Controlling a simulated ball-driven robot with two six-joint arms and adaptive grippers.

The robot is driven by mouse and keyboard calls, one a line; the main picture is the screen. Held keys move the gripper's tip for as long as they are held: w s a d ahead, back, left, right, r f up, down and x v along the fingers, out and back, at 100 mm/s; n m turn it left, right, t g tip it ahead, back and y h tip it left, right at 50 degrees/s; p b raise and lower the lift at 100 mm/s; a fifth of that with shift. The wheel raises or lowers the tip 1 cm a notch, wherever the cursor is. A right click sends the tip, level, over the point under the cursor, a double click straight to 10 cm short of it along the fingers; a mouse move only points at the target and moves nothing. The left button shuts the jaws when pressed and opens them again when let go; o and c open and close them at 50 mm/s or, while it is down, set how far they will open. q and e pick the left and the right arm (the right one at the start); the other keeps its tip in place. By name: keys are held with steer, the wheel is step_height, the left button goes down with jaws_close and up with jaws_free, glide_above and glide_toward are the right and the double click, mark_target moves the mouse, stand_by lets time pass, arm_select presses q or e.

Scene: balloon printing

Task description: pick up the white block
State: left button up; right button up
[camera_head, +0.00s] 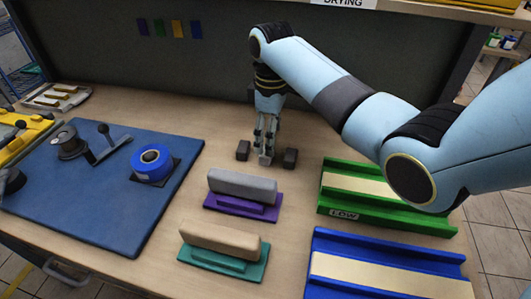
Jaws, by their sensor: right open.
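My right gripper (266,153) points down at the table behind the purple-based piece. It is open, with dark blocky ends on either side. A small pale grey piece (265,159) shows between these ends; I cannot tell whether it is a block or part of the gripper. No block in view is plainly white. A light grey block (242,184) sits on a purple base (240,206), in front of the gripper and apart from it. A beige block (220,236) sits on a teal base (222,265) nearer the front. My left gripper is not in view.
A green tray (395,217) marked LOW and a blue tray (390,252) stand at the right. A blue mat (95,205) with a blue tape roll (152,162) lies at the left. A dark panel (210,70) rises behind. Bare table lies around the gripper.

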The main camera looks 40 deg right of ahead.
mark_target(263, 160)
steer(key=f, duration=0.2)
steer(key=s+f, duration=0.1)
steer(key=f, duration=0.1)
steer(key=shift+a+f, duration=0.2)
steer(key=shift+f, duration=0.1)
steer(key=shift+w+f, duration=0.1)
steer(key=shift+f, duration=0.15)
steer(key=c, duration=1)
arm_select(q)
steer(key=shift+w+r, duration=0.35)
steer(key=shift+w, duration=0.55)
arm_select(e)
steer(key=shift+c, duration=0.8)
steer(key=shift+r, duration=0.1)
